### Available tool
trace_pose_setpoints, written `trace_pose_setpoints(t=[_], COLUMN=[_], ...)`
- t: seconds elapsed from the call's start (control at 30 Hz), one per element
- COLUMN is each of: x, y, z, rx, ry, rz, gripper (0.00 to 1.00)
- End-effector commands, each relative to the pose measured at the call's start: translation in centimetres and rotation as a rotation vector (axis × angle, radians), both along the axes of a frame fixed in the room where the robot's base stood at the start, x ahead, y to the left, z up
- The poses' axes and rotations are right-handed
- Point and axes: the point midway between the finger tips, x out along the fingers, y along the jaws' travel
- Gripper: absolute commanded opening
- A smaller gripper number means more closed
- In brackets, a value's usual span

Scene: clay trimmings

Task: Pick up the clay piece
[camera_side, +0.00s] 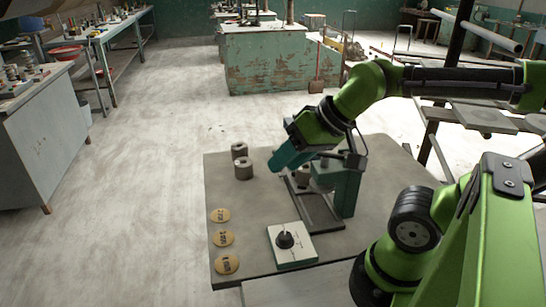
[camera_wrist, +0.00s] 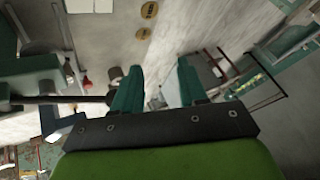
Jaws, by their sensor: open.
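My gripper (camera_side: 277,162) is tilted above the table, between the left pair and the third. In the wrist view my gripper (camera_wrist: 159,68) has its teal fingers apart with nothing between them.
Several round tan tags (camera_side: 221,238) lie along the table's left front edge; two show in the wrist view (camera_wrist: 148,10). A white-and-green box with a dark knob (camera_side: 291,246) sits at the front. The table's left middle is clear.

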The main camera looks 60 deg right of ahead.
Motion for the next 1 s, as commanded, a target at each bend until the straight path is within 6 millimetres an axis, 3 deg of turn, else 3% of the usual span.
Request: trace_pose_setpoints(t=[0.4, 0.73, 1.0], x=[-0.04, -0.03, -0.02], y=[-0.02, -0.01, -0.02], z=[0.01, 0.02, 0.08], rx=[-0.005, -0.005, -0.005], ry=[-0.002, -0.002, -0.003], rz=[0.007, 0.007, 0.007], gripper=[0.42, 0.93, 0.93])
